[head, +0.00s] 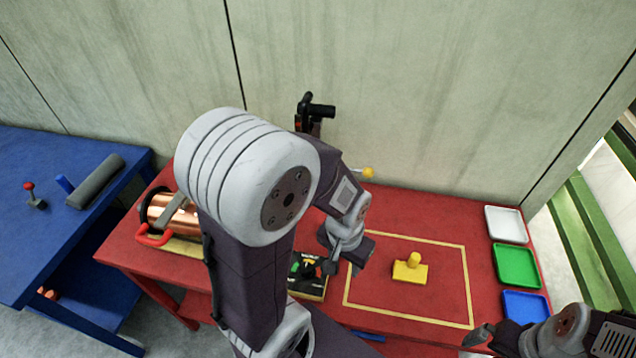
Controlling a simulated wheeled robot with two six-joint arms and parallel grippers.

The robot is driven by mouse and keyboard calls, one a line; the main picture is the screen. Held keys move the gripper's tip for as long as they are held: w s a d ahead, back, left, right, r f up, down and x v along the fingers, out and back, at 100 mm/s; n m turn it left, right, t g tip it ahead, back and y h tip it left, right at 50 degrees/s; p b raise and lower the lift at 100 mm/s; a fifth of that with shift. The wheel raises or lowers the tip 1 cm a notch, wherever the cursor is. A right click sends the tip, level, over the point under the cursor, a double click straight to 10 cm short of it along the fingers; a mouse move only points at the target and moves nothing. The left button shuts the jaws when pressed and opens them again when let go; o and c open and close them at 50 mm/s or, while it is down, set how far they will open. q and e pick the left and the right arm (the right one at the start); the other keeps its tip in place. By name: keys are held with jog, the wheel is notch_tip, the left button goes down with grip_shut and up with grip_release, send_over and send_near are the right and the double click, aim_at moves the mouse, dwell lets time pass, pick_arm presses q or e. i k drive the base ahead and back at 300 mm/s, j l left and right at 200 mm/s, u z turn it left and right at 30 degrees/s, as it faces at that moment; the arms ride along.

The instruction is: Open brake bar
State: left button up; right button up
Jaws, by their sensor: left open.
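A copper spool (162,212) lies at the left end of the red table, partly hidden behind my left arm. A grey bar (174,212) lies across it, and a red handle (154,238) sits at its front; I cannot tell for sure which part is the brake bar. My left gripper (345,262) is open and empty, above the table to the right of the spool, beside a small box with green and red buttons (308,278). My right gripper (480,336) is at the bottom right, apart from the spool; its jaws are not clear.
A yellow block with a knob (410,268) stands inside a yellow outline on the red table (385,208). White (506,225), green (516,265) and blue (525,305) trays line the right side. A black device (315,112) stands at the back. A blue table (50,240) is at left.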

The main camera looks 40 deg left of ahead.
aim_at(180, 200)
jog(key=u, duration=2.9)
jog(key=j+u, duration=0.2)
jog(key=u, duration=0.2)
jog(key=i+j+u, duration=0.1)
jog(key=u, duration=0.25)
